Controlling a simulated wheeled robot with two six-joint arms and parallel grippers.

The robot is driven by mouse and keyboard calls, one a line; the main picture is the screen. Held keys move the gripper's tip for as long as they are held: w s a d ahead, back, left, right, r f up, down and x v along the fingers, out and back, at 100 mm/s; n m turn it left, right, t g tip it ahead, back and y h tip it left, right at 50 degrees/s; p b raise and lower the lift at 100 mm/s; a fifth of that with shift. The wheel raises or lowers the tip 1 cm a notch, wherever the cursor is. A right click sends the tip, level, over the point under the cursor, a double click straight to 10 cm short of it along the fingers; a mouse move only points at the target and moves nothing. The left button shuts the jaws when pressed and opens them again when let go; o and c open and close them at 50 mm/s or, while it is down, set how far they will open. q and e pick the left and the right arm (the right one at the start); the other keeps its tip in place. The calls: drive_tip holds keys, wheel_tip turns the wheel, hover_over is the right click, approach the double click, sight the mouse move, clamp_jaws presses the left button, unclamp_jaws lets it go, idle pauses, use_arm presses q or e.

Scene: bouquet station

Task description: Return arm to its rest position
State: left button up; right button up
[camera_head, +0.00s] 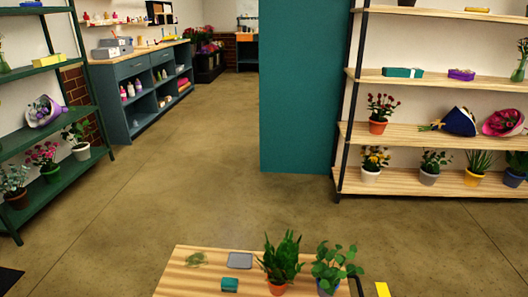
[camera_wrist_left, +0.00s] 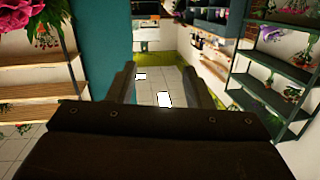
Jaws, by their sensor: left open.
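My left gripper (camera_wrist_left: 160,82) shows in the left wrist view. Its two dark fingers stand apart with nothing between them; bright floor shows through the gap. The left wrist view looks out over the room, with a shelf on each side and a teal panel (camera_wrist_left: 107,55) left of the fingers. In the head view neither gripper can be made out. My right gripper is in neither view.
In the head view a wooden table (camera_head: 190,280) at the bottom holds two potted plants, a teal box (camera_head: 229,285) and a grey tray (camera_head: 240,260). A green shelf (camera_head: 60,177) stands left, a wooden shelf (camera_head: 430,138) right. The floor (camera_head: 190,190) between is clear.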

use_arm(q)
drive_tip(key=s+a+f+g+p, duration=0.2)
drive_tip(key=s+f+g+p, duration=0.65)
drive_tip(key=s+f, duration=0.35)
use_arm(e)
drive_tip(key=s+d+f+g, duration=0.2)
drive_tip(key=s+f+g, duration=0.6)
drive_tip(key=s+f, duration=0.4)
use_arm(q)
drive_tip(key=s+f+g+p, duration=0.2)
drive_tip(key=s+g+p, duration=0.5)
drive_tip(key=s, duration=1.5)
drive_tip(key=shift+f+n, duration=0.15)
drive_tip(key=shift+n, duration=0.25)
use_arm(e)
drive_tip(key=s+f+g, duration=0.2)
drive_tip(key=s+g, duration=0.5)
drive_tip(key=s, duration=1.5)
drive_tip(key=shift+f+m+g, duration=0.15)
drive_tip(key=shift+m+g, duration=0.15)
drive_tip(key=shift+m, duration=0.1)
use_arm(q)
drive_tip(key=shift+f, duration=0.1)
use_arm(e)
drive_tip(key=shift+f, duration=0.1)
